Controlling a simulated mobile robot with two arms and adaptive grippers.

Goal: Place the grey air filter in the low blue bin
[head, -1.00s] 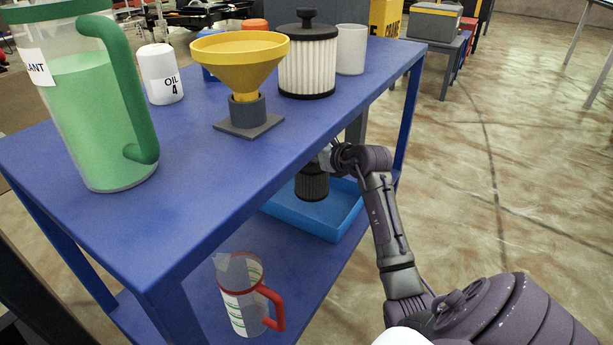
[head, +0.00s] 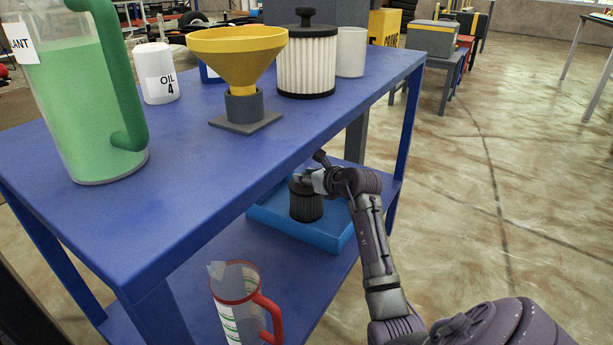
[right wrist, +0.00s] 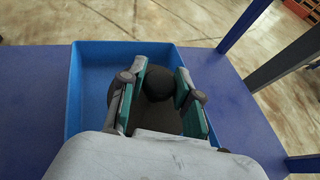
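The grey air filter (head: 306,203) is a dark ribbed cylinder with a round knob on top. In the head view it is upright within the low blue bin (head: 333,244), on the lower shelf; whether its base touches the bin floor is hidden. My right gripper (head: 306,181) is at the filter's top. In the right wrist view, the filter's knob (right wrist: 158,83) fills the gap between the teal finger pads of the right gripper (right wrist: 163,88), with the bin's wall (right wrist: 75,95) around it. My left gripper is not in view.
On the blue table top (head: 190,180) stand a white pleated filter (head: 306,65), a yellow funnel (head: 237,55), an oil bottle (head: 157,75) and a green coolant jug (head: 80,110). A red-handled jug (head: 238,305) stands on the lower shelf. The table top overhangs the bin; floor at right is clear.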

